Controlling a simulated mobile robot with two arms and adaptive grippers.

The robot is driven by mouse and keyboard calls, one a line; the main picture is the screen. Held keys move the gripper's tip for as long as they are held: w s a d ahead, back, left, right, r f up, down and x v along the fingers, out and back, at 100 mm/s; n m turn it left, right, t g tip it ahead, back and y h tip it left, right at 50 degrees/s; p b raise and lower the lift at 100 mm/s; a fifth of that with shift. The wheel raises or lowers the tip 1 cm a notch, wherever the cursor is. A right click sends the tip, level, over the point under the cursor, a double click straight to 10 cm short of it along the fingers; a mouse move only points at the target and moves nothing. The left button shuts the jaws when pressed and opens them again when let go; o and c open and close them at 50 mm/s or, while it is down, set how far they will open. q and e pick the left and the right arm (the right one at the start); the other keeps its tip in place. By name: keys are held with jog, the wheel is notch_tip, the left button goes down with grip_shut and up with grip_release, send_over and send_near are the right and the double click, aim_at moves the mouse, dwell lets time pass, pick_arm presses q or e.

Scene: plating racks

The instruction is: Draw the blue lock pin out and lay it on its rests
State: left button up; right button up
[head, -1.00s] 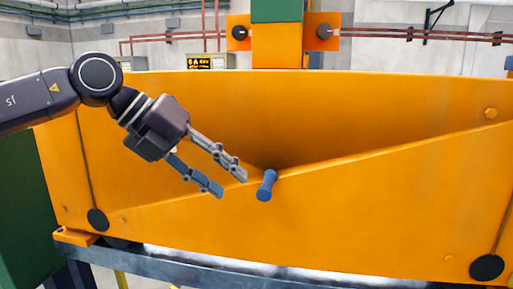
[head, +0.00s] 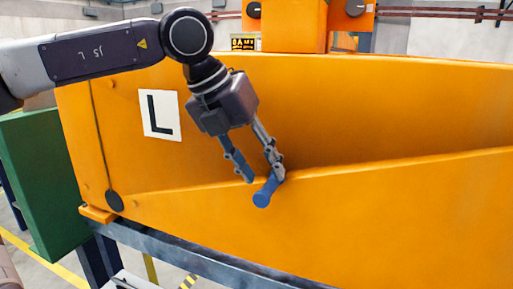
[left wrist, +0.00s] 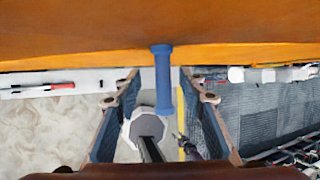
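The blue lock pin (head: 263,197) sticks out of the sloping front face of the orange beam, pointing toward me and down. In the left wrist view the pin (left wrist: 162,80) comes down from the orange face (left wrist: 100,38), with its wider end free. My left gripper (head: 264,180) is at the pin, with one finger on each side of it. In the left wrist view its fingers (left wrist: 160,92) are spread, with a gap on both sides of the pin. The pin's inner end is hidden in the beam. I cannot make out any pin rests. My right gripper is not in view.
The orange beam (head: 380,215) spans most of the head view. A white plate marked L (head: 160,115) is on it at left. A blue-grey rail (head: 185,258) runs underneath, and a green block (head: 45,185) stands at left. The space before the beam's face is free.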

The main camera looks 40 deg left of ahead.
aim_at(270, 178)
pick_arm(q)
jog(key=shift+w+d+f, duration=0.2)
jog(key=shift+w+f, duration=0.3)
jog(key=shift+w+d+f, duration=0.15)
jog(key=shift+w+f, duration=0.3)
jog(key=shift+f, duration=0.05)
jog(key=shift+w+f, duration=0.1)
jog(key=shift+f, duration=0.15)
jog(key=shift+c, duration=0.8)
grip_shut()
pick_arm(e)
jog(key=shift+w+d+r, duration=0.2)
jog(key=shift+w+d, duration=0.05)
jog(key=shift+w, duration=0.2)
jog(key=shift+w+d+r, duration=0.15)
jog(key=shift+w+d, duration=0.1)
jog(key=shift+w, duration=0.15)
